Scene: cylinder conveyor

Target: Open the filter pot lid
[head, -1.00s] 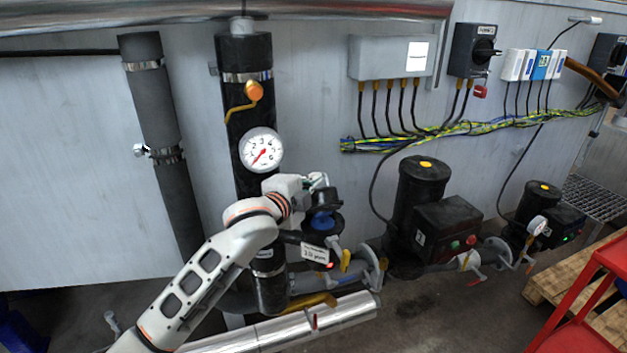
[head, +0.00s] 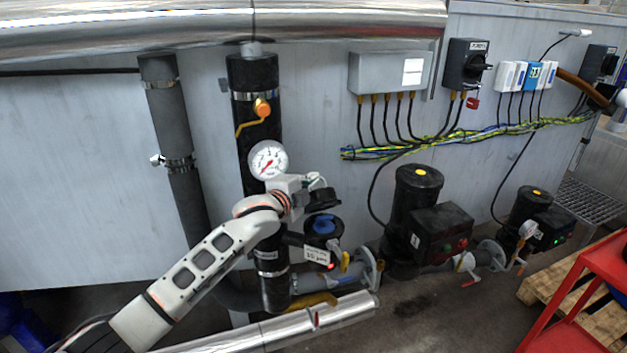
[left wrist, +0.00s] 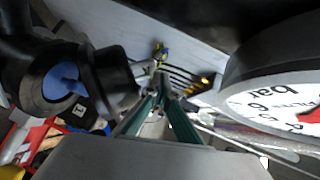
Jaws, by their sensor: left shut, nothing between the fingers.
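The filter pot (head: 322,240) is a black pot on the pipework in the middle of the head view. Its blue insert with a raised tab shows in its round mouth, and in the left wrist view the blue insert (left wrist: 62,82) is plain to see. A black cap-like part, apparently the lid (head: 322,198), stands tipped up at the pot's rear; the lid (left wrist: 115,80) shows beside the mouth in the left wrist view. My left gripper (head: 314,180) is beside the lid, its tip partly hidden. Its green-padded fingers (left wrist: 160,88) are shut and empty; contact with the lid is unclear.
A round pressure gauge (head: 268,160) on the thick black pipe (head: 254,110) is close to my left wrist. Black pumps (head: 412,205) stand to the right. A silver pipe (head: 345,312) runs low in front. A red cart (head: 600,265) is at the right edge.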

